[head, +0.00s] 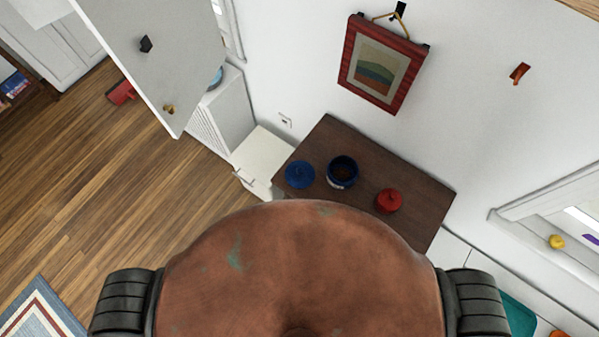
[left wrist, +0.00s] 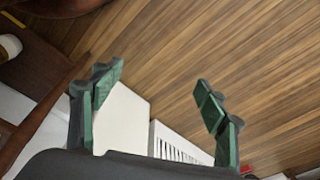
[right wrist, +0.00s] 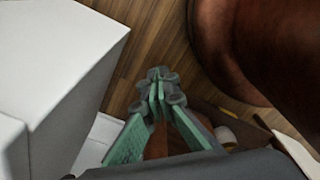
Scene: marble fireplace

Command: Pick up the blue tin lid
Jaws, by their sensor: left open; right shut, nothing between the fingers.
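The blue tin lid (head: 300,176), a round blue disc with a small knob, lies on the left part of the dark brown tabletop (head: 420,188). An open dark blue tin (head: 342,181) stands just right of it, its dark inside showing. Neither gripper is in the head view. My left gripper (left wrist: 159,77) is open and empty, over the wooden floor in the left wrist view. My right gripper (right wrist: 157,76) is shut and empty, between a white block and my brown body in the right wrist view. The lid shows in neither wrist view.
A red knobbed lid or pot (head: 389,201) sits right of the tin. A low white cabinet (head: 264,156) adjoins the table's left end, and an open white door (head: 165,50) stands farther left. A white block (right wrist: 60,55) is close beside my right gripper.

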